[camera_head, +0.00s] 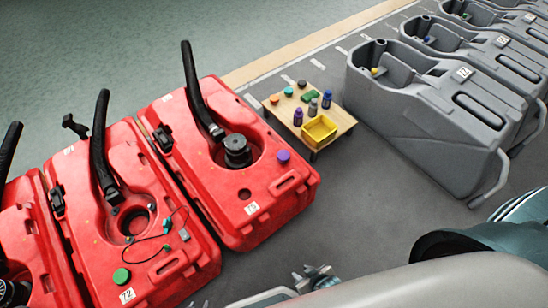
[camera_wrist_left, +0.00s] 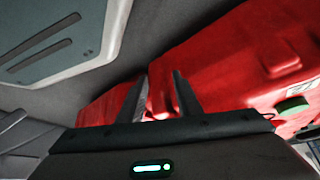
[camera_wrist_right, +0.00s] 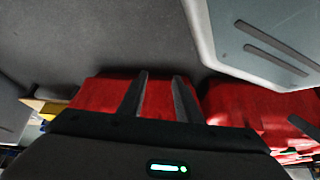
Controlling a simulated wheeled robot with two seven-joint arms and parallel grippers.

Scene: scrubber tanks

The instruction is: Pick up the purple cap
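The purple cap (camera_head: 283,156) is a small round disc on top of the red tank (camera_head: 247,196) nearest the low table, close to that tank's right edge. It does not show in either wrist view. My right gripper (camera_head: 311,274) is low in the head view, below and apart from the cap. In the right wrist view its two fingers (camera_wrist_right: 159,88) are spread and empty. My left gripper barely shows at the bottom edge of the head view; in the left wrist view its fingers (camera_wrist_left: 158,87) are apart with nothing between them.
A low wooden table (camera_head: 333,133) holds a yellow bin (camera_head: 319,131), bottles and caps. A green cap (camera_head: 121,276) sits on the neighbouring red tank (camera_head: 130,225), beside a thin cable. Black hoses rise from the red tanks. Grey tanks (camera_head: 430,110) line the right; grey floor lies between.

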